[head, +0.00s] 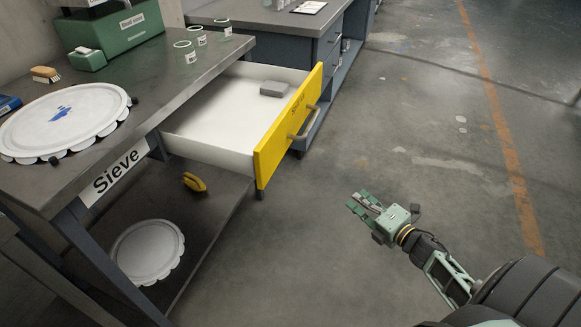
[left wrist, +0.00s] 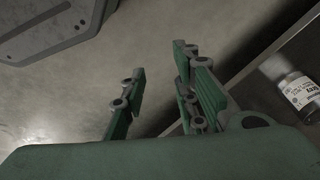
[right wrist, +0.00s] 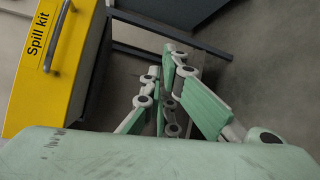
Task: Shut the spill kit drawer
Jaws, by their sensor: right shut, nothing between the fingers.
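The spill kit drawer (head: 268,150) has a yellow front with a grey bar handle (head: 302,128) and a white inside. It is pulled well out from under the grey workbench. A grey block (head: 273,89) lies in it. The drawer front (right wrist: 28,85) also shows at the left of the right wrist view, labelled "Spill kit". My right gripper (head: 359,203) is shut and empty, out in front of the drawer and apart from it. My left gripper (left wrist: 158,80) shows only in its wrist view, its fingers apart with nothing between them.
The workbench (head: 150,95) holds a white round sieve lid (head: 60,118), a green box (head: 115,25), a brush (head: 45,74) and several small jars. A lower shelf holds a white disc (head: 147,252) and a yellow item (head: 194,182). The floor to the right is open.

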